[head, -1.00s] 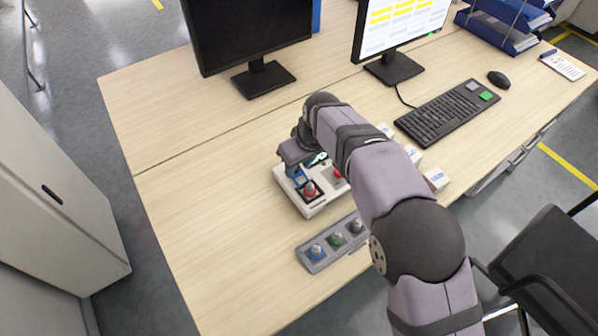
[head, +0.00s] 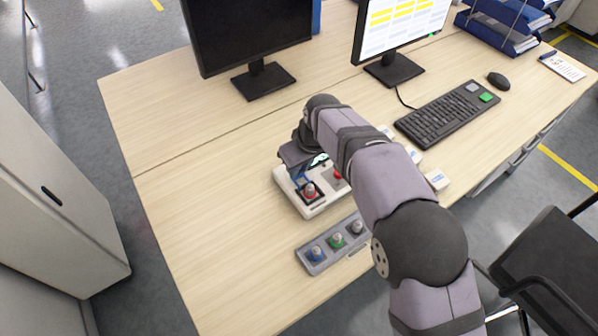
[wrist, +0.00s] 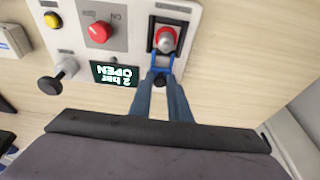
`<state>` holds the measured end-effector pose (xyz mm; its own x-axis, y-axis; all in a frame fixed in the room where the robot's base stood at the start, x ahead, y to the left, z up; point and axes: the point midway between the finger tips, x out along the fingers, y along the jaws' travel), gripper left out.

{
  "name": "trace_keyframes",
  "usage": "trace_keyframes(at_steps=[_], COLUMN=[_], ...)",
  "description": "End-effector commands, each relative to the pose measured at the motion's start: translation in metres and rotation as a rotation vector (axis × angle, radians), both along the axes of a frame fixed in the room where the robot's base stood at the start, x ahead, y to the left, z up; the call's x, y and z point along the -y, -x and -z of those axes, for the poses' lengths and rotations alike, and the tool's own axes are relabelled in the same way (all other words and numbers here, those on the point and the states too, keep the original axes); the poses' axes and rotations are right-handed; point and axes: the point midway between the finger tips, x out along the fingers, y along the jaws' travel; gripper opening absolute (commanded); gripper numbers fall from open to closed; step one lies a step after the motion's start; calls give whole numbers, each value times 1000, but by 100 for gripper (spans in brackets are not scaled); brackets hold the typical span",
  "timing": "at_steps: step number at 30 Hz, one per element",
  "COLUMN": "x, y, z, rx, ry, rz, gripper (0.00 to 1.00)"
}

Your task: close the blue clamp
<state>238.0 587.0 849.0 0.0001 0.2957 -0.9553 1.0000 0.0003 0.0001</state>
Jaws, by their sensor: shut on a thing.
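The blue clamp (wrist: 164,64) is on a white control panel (wrist: 72,10). Its blue fork-shaped lever reaches from beside a red-ringed silver part (wrist: 166,37) in a dark frame toward my gripper. My gripper (wrist: 160,82) is shut on the black-tipped end of the blue lever. In the head view my gripper (head: 296,160) is over the panel's left end, and my arm hides part of the panel. The panel's display (wrist: 114,75) reads "2 bar OPEN", upside down in the wrist view.
The panel also carries a red knob (wrist: 99,33), a yellow button (wrist: 52,19) and a black knob (wrist: 58,76). A grey tray (head: 318,262) with silver-topped parts lies in front. Monitors and a keyboard (head: 440,110) stand behind. The desk's left side is clear.

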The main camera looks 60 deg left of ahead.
Motion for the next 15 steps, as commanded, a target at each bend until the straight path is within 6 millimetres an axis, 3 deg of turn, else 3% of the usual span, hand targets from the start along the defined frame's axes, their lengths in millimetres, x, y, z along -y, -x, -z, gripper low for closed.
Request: trace_keyframes(at_steps=[15], x=[19], y=[-1], z=[1], rx=[0], ry=[0], rz=[1], gripper=[4])
